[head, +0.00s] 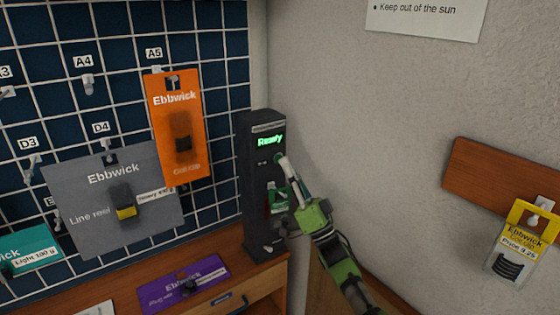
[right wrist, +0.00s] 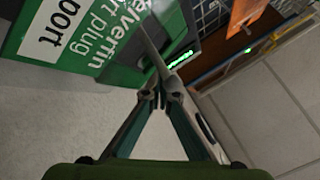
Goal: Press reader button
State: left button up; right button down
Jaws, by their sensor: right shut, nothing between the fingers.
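The reader (head: 258,215) is a dark grey upright post on the wooden counter, beside the grid wall. Its screen (head: 270,140) glows green with "Ready"; it also shows as green text in the right wrist view (right wrist: 180,59). My right gripper (head: 281,162) is shut and empty, its tips at the reader's front just below the screen. They cover the spot where a small green patch shows, so I cannot tell the button apart or whether they touch. A green package (head: 278,199) is at the reader's front, lower down; a large green-and-white label (right wrist: 75,35) fills the wrist view's upper left.
An orange Ebbwick package (head: 165,110), a grey one (head: 85,195) and a teal one (head: 25,252) hang on the grid wall. A purple package (head: 165,292) lies on the counter. A yellow package (head: 525,225) hangs from a wooden board (head: 490,170) at right. Bare wall lies between.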

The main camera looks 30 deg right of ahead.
jog(key=shift+w+b, duration=0.4)
jog(key=shift+w, duration=0.1)
dwell(0.4)
jog(key=shift+s, duration=0.2)
jog(key=shift+s+p, duration=0.6)
jog(key=shift+s, duration=0.15)
jog(key=shift+s+p, duration=0.45)
jog(key=s, duration=0.1)
jog(key=s+p, duration=0.2)
jog(key=s, duration=0.1)
jog(key=shift+d, duration=0.25)
jog(key=shift+f, duration=0.1)
